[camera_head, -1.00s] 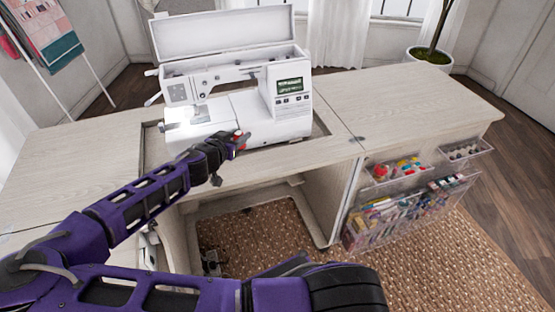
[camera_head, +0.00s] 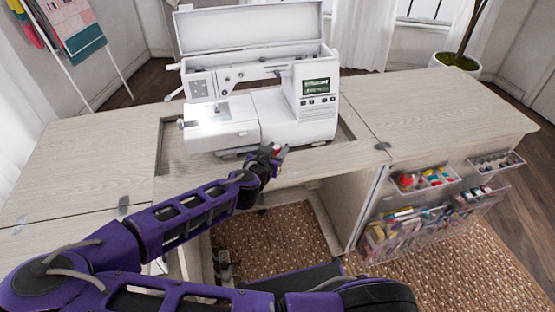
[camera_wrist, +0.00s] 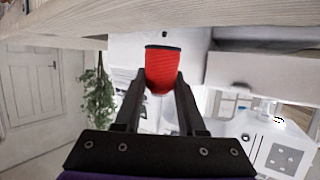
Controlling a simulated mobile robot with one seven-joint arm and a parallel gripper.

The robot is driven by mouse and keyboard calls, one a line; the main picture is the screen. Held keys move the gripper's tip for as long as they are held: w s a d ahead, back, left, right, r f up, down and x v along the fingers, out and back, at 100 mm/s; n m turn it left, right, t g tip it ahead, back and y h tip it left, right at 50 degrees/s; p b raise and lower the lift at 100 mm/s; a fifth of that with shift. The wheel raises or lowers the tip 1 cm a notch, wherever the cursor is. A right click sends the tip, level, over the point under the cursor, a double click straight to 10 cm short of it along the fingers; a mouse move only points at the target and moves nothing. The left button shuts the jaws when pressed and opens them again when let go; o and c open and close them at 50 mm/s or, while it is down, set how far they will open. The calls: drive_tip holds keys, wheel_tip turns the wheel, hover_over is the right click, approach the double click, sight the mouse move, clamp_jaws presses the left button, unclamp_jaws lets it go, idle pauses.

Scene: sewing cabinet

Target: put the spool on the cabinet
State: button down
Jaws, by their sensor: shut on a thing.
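My gripper (camera_head: 274,152) is shut on a red spool (camera_wrist: 161,68). In the wrist view the spool sits between the two fingertips and has a dark band at one end. In the head view only a small red bit of the spool (camera_head: 281,149) shows at the fingertips. The wooden cabinet (camera_head: 430,105) has a pale top. My gripper is at the front part of that top, just in front of the white sewing machine (camera_head: 316,120). Whether the spool touches the top cannot be told.
The sewing machine sits in a recess, its lid raised. The cabinet top is clear to the left and right. Clear bins (camera_head: 410,225) with sewing supplies hang on the right door. A potted plant (camera_head: 457,62) stands behind. Below is an open knee space with a brown rug (camera_head: 270,245).

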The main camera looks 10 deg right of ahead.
drive_tip(key=shift+f, duration=1.6)
drive_tip(key=shift+f+b, duration=0.2)
drive_tip(key=shift+b, duration=0.2)
drive_tip(key=shift+c, duration=2.4)
unclamp_jaws()
drive_tip(key=shift+r, duration=0.1)
drive_tip(key=shift+r, duration=0.1)
drive_tip(key=p+v, duration=0.1)
drive_tip(key=v, duration=1.1)
